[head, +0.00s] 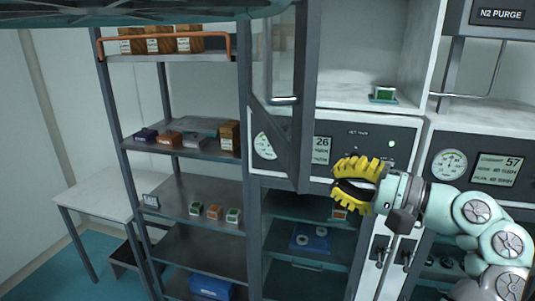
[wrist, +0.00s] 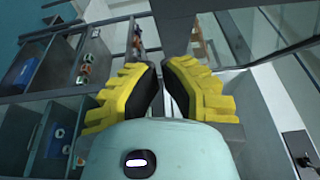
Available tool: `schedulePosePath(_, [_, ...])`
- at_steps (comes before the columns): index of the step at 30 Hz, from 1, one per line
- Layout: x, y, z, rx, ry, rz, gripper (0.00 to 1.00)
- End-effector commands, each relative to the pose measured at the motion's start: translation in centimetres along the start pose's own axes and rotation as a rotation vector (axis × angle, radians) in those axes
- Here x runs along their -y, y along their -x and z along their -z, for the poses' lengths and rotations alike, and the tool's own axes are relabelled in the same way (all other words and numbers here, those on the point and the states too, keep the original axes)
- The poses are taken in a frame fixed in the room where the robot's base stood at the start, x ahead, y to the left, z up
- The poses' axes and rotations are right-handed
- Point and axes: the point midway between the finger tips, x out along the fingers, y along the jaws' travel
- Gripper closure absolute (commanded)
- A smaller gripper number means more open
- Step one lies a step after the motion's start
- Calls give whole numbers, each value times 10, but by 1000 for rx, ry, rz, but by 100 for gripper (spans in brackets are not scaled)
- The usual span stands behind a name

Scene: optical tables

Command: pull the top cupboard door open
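The top cupboard door (head: 307,85) is a grey-framed glass panel in the head view. It stands swung out towards me, its lower edge slanting down to a near corner left of my gripper. The cupboard interior (head: 365,45) shows open to its right, with a small green-topped item (head: 383,93) on its floor. My gripper (head: 338,183) has yellow ridged fingers and is just right of the door's lower near corner, in front of the gauge panel. In the wrist view my gripper (wrist: 160,64) shows a narrow gap between its fingers, with nothing visibly held.
A shelf rack (head: 185,150) with boxes and small items stands left of the cupboard. A white table (head: 95,195) is further left. A gauge panel (head: 365,140) lies below the open compartment, and another unit with a gauge (head: 450,164) stands at right.

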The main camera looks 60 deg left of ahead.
Motion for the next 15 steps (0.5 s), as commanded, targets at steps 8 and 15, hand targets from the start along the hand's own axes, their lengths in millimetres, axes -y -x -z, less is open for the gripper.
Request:
schedulePosePath(8, [3, -26, -23, 10, -1, -2, 100])
schedulePosePath(15, [0, -32, -30, 7, 0, 1, 100])
